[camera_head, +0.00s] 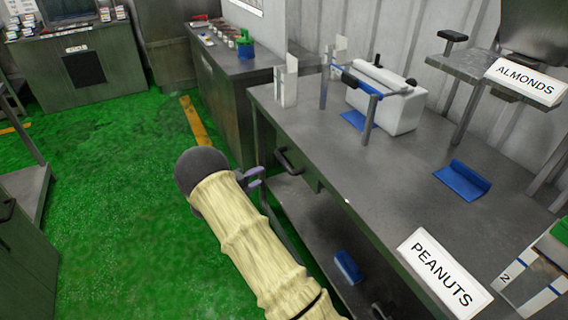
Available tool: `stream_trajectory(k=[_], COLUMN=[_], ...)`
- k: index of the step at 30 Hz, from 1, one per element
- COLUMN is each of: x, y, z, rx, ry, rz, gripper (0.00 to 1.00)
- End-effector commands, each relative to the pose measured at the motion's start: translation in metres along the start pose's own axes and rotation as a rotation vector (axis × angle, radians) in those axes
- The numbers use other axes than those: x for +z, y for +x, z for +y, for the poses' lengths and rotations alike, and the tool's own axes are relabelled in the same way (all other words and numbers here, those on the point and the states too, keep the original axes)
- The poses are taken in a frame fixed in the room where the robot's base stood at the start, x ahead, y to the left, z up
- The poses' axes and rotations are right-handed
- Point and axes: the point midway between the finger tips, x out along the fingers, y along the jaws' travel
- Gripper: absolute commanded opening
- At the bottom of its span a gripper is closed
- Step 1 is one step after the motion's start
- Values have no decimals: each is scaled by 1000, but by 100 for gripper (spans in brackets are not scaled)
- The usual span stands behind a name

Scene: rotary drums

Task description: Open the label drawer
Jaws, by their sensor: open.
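A grey metal workbench (330,150) stands on the right. Under its top, near the far corner, is a drawer front (303,172) with a dark bar handle (286,161); it looks shut. I see no marking on it that names it the label drawer. My gripper (258,177) has its fingers pointing toward this handle from the left, just short of it in the picture. It is open and I see nothing between the fingers. My forearm in a cream sleeve hides part of the floor and the bench's lower left side. Another dark handle (379,312) shows at the bottom edge.
A blue piece (347,267) lies on the lower shelf. On the bench top are a white machine (385,100), a blue tray (462,180) and a PEANUTS sign (444,277). An ALMONDS sign (525,82) hangs at upper right. Green floor (110,200) is clear on the left.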

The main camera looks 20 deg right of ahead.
Motion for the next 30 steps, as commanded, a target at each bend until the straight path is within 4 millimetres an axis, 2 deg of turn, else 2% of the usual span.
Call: stream_trajectory(k=[21,25,30], x=[-1,0,0], y=[127,142,150], z=[0,0,0], rx=[-1,0,0], ry=[-1,0,-1], rz=[2,1,0], gripper=[41,41,41])
